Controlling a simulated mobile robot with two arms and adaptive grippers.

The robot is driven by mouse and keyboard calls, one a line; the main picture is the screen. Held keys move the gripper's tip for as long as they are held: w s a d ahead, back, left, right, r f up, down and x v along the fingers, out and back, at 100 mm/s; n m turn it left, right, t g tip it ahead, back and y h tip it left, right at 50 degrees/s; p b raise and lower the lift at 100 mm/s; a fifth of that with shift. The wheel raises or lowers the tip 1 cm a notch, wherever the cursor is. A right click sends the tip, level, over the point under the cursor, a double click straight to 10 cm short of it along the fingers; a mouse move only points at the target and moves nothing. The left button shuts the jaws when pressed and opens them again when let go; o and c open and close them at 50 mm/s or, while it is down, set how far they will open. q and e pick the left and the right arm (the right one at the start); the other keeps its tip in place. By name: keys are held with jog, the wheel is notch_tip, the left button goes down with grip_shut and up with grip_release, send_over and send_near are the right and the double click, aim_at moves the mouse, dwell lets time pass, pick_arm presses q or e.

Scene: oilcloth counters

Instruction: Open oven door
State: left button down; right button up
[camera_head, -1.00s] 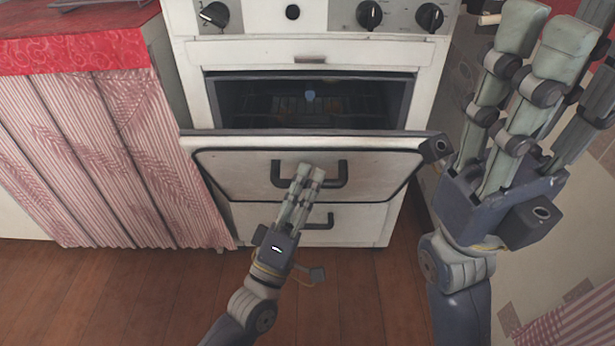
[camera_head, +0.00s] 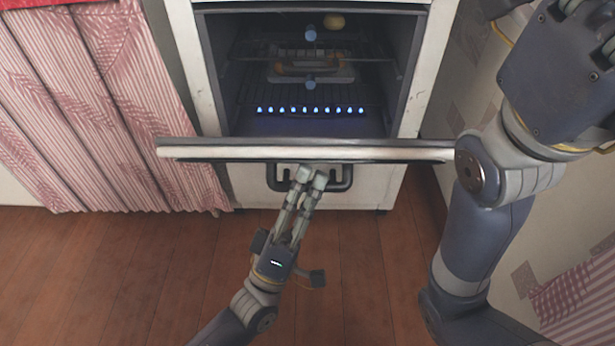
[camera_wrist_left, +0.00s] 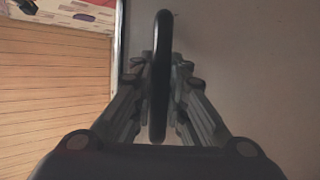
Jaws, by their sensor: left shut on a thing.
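The oven door (camera_head: 300,150) is partly open in the head view, tilted out so that mostly its top edge shows. Its dark handle (camera_head: 343,181) hangs below that edge. My left gripper (camera_head: 311,177) reaches up from below and is shut on the handle. In the left wrist view the black handle bar (camera_wrist_left: 162,35) runs between the fingers, beside the pale door face (camera_wrist_left: 240,60). My right gripper is raised at the upper right of the head view, its palm (camera_head: 565,75) showing and its fingers mostly cut off by the frame, clear of the door.
A pink striped curtain (camera_head: 95,110) hangs left of the oven. The wooden floor (camera_head: 130,270) in front is clear.

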pick_arm(q)
jog(key=shift+f, duration=0.1)
jog(key=c, duration=1.6)
grip_release()
